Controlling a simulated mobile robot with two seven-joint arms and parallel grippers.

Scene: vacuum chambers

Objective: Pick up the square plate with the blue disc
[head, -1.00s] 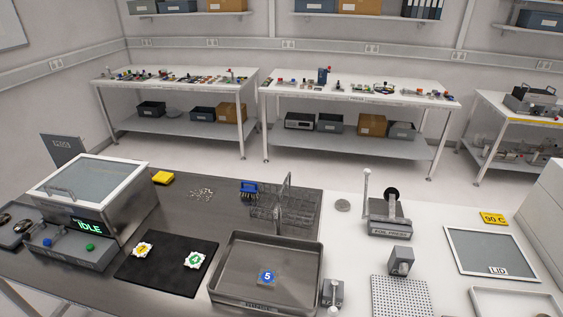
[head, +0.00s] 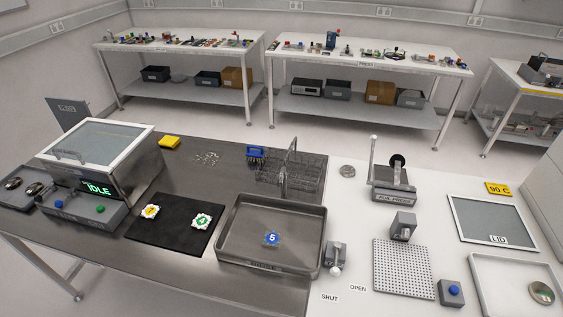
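The square plate with the blue disc (head: 271,239) lies in the grey metal basin (head: 314,222), towards its front. The plate looks pale or clear, and its blue disc carries a white number 5. Two other square white plates lie on the black mat to the left: one with a yellow disc (head: 151,212) and one with a green disc (head: 202,220). Neither of my grippers is in the head view.
A tap stands at the basin's back edge, beside a wire rack (head: 272,177). A lever valve (head: 336,256) is at the basin's right. The lidded chamber reading IDLE (head: 97,160) stands left. A perforated plate (head: 403,268) and press (head: 393,182) are right.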

